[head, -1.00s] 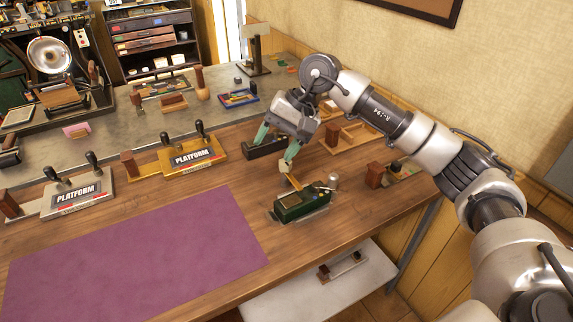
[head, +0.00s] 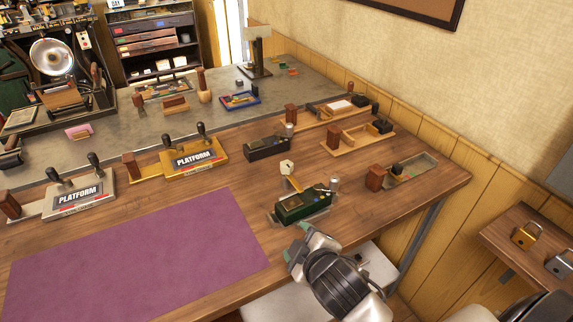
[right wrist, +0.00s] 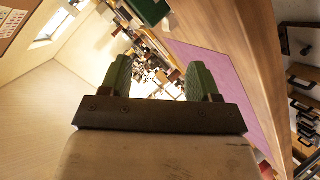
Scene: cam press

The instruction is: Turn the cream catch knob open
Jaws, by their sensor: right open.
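A dark green press box (head: 303,206) sits on the wooden table, right of the purple mat. A tan lever rises from its back left, with a pale cream knob (head: 287,167) at its upper end. I cannot tell from this angle whether the catch is open. My right gripper (head: 297,241) is in front of the box, near the table's front edge, apart from the knob. In the right wrist view the right gripper (right wrist: 158,84) has its two green fingers spread with nothing between them. A green block, probably the box, shows at that view's top edge (right wrist: 150,11). My left gripper is not in view.
A black box (head: 267,148) stands behind the green one. Wooden trays (head: 358,138) lie to the right and back. Two PLATFORM stands (head: 194,160) are at the left. The purple mat (head: 140,262) is bare. Padlocks (head: 526,236) rest on a side shelf.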

